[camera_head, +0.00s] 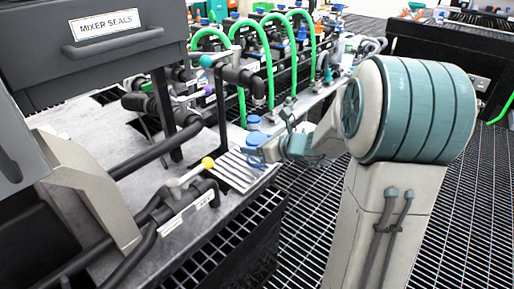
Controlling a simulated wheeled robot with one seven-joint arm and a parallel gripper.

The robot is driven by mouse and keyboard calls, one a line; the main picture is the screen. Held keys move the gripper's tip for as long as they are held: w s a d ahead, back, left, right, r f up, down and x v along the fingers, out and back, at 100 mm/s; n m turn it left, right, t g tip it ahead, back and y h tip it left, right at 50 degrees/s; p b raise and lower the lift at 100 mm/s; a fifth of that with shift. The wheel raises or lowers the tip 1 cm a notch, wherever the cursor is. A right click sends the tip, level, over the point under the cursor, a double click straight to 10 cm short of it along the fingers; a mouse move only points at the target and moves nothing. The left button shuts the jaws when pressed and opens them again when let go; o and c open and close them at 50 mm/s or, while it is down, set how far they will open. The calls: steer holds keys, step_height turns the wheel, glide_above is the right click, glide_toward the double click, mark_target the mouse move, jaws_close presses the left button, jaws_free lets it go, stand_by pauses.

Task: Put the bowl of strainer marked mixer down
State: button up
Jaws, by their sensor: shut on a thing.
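My gripper (262,153) is at the end of my grey and teal arm, above the right end of a pale slatted rack (238,174). It is shut on a small blue piece that looks like the strainer bowl (256,139). The fingers and the arm's wrist hide part of it, and I cannot tell whether it touches the rack. Another blue rounded part (253,120) shows just above and behind it. No mark naming the mixer is readable on the bowl.
A dark drawer cabinet (110,50) labelled "MIXER SEALS" stands at upper left. A pipe with a yellow-knobbed valve (207,163) lies left of the rack. Green hoses (268,60) and dark pipework fill the back. Black floor grating (470,200) is open at right.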

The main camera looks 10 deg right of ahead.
steer(key=shift+r, duration=0.1)
steer(key=o, duration=1.1)
